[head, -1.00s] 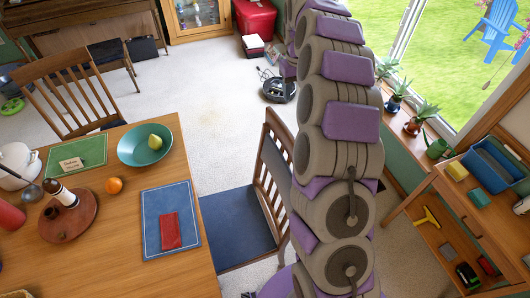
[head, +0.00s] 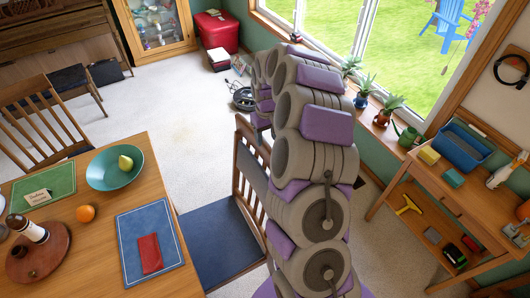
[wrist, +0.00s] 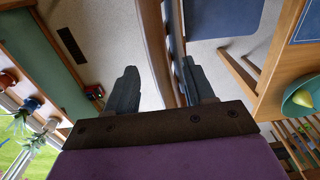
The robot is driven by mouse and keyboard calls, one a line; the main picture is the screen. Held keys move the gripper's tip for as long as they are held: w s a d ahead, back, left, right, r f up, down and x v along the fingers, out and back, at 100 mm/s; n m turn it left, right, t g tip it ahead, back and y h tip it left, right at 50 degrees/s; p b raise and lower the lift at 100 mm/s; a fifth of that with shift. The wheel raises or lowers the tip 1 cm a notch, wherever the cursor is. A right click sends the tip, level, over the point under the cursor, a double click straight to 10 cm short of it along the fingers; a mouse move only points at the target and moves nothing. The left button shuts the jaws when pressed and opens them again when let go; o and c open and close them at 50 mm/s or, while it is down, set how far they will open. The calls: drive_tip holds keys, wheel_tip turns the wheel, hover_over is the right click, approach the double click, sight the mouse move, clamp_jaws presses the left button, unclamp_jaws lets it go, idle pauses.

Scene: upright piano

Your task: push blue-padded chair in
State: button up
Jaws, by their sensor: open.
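The blue-padded chair (head: 212,243) stands at the right side of the wooden table (head: 100,217) in the head view, its seat beside the table edge. Its slatted wooden back (head: 243,165) faces my arm, which hides part of it. In the wrist view my gripper (wrist: 158,66) is open, with two dark fingers apart. The chair's wooden back (wrist: 154,40) shows between the fingers, with slats behind the right finger. I cannot tell whether a finger touches it. The blue seat pad (wrist: 225,15) is at the top.
The table holds a blue placemat (head: 130,228) with a red item, and a teal bowl (head: 103,175). A wooden shelf unit (head: 452,195) stands at right, by the plant-lined windowsill. A robot vacuum (head: 243,98) lies beyond the chair. Carpet (head: 175,125) is clear behind the table.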

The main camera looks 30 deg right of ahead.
sight(265, 151)
wheel_tip(265, 151, down, 7)
drive_tip(key=shift+b, duration=0.4)
drive_tip(key=shift+a+f, duration=0.25)
drive_tip(key=shift+f, duration=0.15)
drive_tip(key=shift+d, duration=0.6)
drive_tip(key=shift+c, duration=1.3)
drive_tip(key=shift+a, duration=0.35)
drive_tip(key=c, duration=0.5)
drive_tip(key=shift+d, duration=0.1)
clamp_jaws()
